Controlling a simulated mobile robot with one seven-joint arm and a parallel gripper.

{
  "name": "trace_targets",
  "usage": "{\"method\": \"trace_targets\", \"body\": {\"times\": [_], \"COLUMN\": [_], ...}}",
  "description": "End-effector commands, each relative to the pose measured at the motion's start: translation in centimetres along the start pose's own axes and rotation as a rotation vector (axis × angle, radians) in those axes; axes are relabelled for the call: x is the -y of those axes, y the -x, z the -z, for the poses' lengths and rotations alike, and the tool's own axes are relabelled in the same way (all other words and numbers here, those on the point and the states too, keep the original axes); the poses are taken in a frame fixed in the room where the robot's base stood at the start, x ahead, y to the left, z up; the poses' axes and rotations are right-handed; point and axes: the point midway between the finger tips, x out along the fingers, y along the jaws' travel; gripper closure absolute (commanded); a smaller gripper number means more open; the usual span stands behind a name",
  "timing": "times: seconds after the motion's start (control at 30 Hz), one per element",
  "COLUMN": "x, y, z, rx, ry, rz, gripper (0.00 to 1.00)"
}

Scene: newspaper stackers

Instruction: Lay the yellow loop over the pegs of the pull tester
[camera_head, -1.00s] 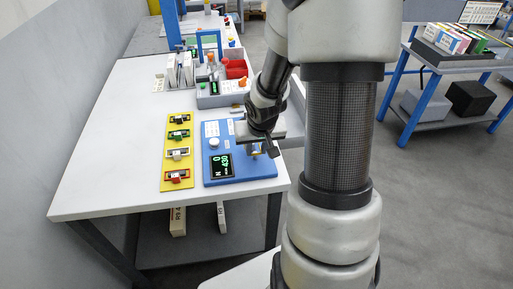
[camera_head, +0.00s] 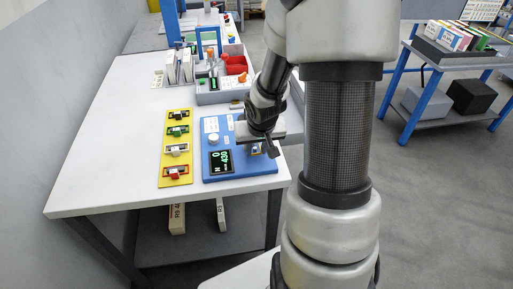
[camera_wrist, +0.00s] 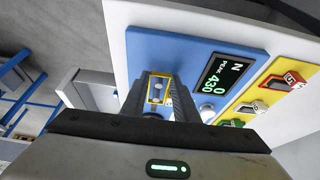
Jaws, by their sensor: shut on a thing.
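The pull tester (camera_head: 212,171) is a blue plate with a dark display, a white knob and metal pegs at its right side. The display shows 0 and 430 in green. The yellow loop (camera_wrist: 151,90) is a thin rectangular frame between my fingers in the wrist view. Grey metal pegs show inside its outline; I cannot tell how far down it sits. In the head view the loop (camera_head: 256,150) is small beside my gripper (camera_head: 258,146). My gripper (camera_wrist: 160,92) is shut on the loop, over the tester's peg end.
A yellow board (camera_head: 170,183) left of the tester carries several blocks with black, green, white and red parts. The white table (camera_head: 110,160) is clear at left.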

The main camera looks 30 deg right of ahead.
Motion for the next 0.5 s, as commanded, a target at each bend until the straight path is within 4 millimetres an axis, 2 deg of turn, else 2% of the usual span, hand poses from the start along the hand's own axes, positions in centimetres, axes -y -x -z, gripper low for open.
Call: {"method": "trace_targets", "body": {"times": [0.5], "x": [0.02], "y": [-1.07], "z": [-0.44], "rx": [0.000], "ry": [0.000], "rz": [0.000], "gripper": [0.94]}}
